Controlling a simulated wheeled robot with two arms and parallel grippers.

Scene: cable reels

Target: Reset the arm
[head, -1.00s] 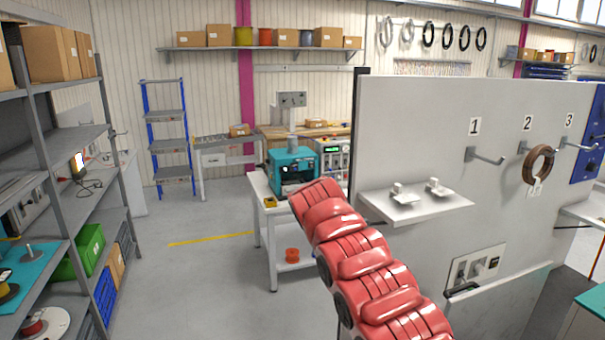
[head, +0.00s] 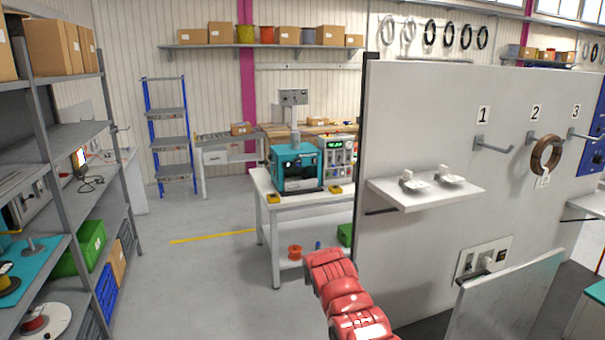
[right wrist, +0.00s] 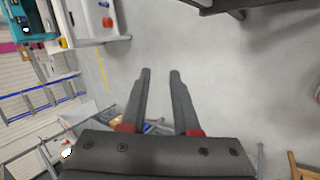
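My red arm (head: 345,297) shows at the bottom middle of the head view, low in front of the white panel; I take it to be my right arm. Its gripper is not visible there. In the right wrist view my right gripper (right wrist: 160,73) has its two dark fingers apart, with nothing between them and bare grey floor beyond. My left gripper is not in view.
A white panel (head: 420,110) with numbered hooks stands right; a brown cable coil (head: 536,158) hangs at hook 2. A small shelf (head: 425,192) juts from it. A bench (head: 275,205) stands behind my arm, shelving (head: 85,142) at left. The middle-left floor is clear.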

